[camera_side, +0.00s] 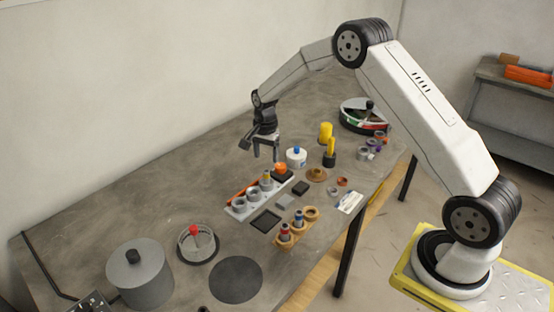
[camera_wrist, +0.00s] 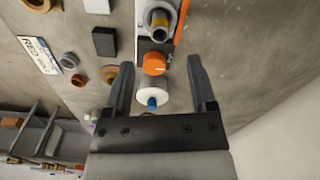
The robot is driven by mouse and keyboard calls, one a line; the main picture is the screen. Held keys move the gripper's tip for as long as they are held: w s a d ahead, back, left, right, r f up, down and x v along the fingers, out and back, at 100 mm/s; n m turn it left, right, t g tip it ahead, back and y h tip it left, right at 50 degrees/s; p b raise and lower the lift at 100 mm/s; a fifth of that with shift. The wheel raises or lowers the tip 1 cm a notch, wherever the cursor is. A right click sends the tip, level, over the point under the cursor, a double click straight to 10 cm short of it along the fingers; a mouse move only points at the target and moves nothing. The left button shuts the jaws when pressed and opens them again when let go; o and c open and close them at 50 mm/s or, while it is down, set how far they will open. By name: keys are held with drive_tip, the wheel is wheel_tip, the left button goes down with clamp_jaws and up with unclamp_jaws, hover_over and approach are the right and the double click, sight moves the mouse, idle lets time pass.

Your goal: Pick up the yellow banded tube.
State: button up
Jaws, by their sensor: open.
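The yellow banded tube (camera_side: 267,177) stands upright at the far end of a pale rack (camera_side: 234,212) with grey rings. In the wrist view the tube (camera_wrist: 159,21) shows from above, near the top edge, beyond an orange knob (camera_wrist: 154,63). My gripper (camera_side: 266,156) is open and empty, hanging above the table behind the rack's far end. In the wrist view the fingers of my gripper (camera_wrist: 162,88) are spread wide, with the orange knob and a white round pot with a blue knob (camera_wrist: 152,92) visible between them. The tube lies outside the fingers.
A wooden block (camera_side: 291,239) holds a red and a blue banded tube. A yellow cylinder (camera_side: 325,131) and a black holder with yellow sticks (camera_side: 330,150) stand farther back. Dark and grey square plates lie beside the rack. The table left of the rack is largely clear.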

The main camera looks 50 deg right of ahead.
sight(266, 171)
drive_tip(key=shift+f, duration=1.35)
drive_tip(key=shift+f, duration=0.1)
drive_tip(key=shift+a+f, duration=0.15)
drive_tip(key=shift+f, duration=2.3)
clamp_jaws()
